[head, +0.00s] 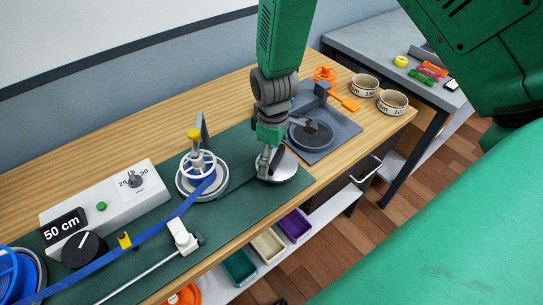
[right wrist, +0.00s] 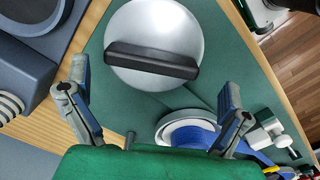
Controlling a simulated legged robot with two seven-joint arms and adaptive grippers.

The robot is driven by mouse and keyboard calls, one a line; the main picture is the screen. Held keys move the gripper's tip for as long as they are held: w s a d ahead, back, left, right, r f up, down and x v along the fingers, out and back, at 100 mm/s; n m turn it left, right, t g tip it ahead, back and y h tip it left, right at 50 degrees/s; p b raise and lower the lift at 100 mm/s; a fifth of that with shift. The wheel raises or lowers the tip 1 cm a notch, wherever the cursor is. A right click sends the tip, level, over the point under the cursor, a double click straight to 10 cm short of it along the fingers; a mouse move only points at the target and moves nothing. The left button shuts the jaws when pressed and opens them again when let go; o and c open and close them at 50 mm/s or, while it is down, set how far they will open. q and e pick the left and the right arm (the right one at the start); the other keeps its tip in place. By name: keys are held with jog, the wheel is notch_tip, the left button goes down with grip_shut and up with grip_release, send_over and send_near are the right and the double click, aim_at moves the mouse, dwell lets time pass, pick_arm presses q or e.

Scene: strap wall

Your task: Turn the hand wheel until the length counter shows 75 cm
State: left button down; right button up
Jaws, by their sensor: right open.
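The length counter (head: 66,225) is a black display reading "50 cm" on a pale box in the head view. A small white spoked wheel with a yellow knob (head: 196,163), apparently the hand wheel, stands over a round grey base. A blue strap (head: 150,230) runs from it toward the lower left. My right gripper (head: 268,165) is above a silver disc (head: 285,172), right of the wheel. In the right wrist view the gripper (right wrist: 155,108) has its fingers wide apart with nothing between them; the silver disc with its black bar handle (right wrist: 152,60) lies beyond. My left gripper is not in view.
The pale box carries a green button (head: 101,206) and a dial (head: 134,181) marked 25 and 50. A black knob (head: 85,249) is in front. A white clamp (head: 183,236) sits beside the strap. Two labelled bowls (head: 392,102) and a grey fixture (head: 325,140) stand right.

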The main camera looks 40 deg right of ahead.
jog(key=shift+d+f, duration=0.95)
jog(key=shift+d, duration=0.2)
jog(key=shift+a+r, duration=0.1)
jog(key=shift+a, duration=0.25)
jog(key=shift+c, duration=0.8)
jog(key=shift+a, duration=0.35)
jog(key=c, duration=0.7)
jog(key=shift+a+r, duration=0.1)
jog(key=shift+a, duration=0.15)
jog(key=shift+c, duration=1.4)
jog(key=shift+d, duration=0.25)
jog(key=shift+s+d+m+p, duration=0.1)
jog(key=shift+m+p, duration=0.25)
jog(key=shift+m, duration=0.55)
jog(key=shift+m+p, duration=0.5)
jog(key=shift+m, duration=0.2)
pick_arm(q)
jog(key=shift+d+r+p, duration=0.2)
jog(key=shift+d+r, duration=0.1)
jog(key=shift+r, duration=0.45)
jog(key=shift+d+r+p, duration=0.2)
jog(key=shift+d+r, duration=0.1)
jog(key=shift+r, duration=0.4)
pick_arm(e)
jog(key=shift+m, duration=0.9)
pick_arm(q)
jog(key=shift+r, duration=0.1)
pick_arm(e)
jog(key=shift+m, duration=0.4)
